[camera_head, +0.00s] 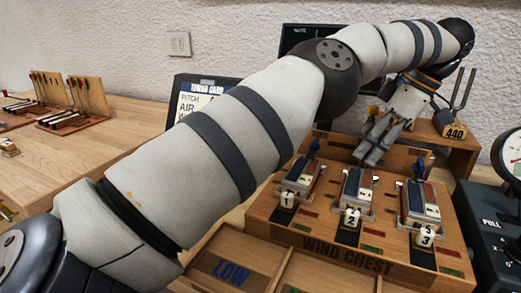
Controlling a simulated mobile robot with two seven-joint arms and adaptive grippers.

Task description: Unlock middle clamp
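The wooden wind chest (345,254) at the right bears three metal clamps in a row, tagged 1, 2 and 3. The middle clamp (356,188), with tag 2, sits between the left clamp (299,178) and the right clamp (421,204). Blue-tipped parts show behind the left and right clamps; none is clear at the middle one. My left gripper (370,154) points down just behind and above the middle clamp. Its grey fingers lie close together, and I cannot tell whether they are open, shut or touching anything. My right gripper is out of view.
A tuning fork on a box marked 440 (453,133) stands behind at the right. A dark unit with a gauge (512,155) is at the right edge. A tray marked LOW (232,270) lies in front. Racks (84,97) stand far left on the bench.

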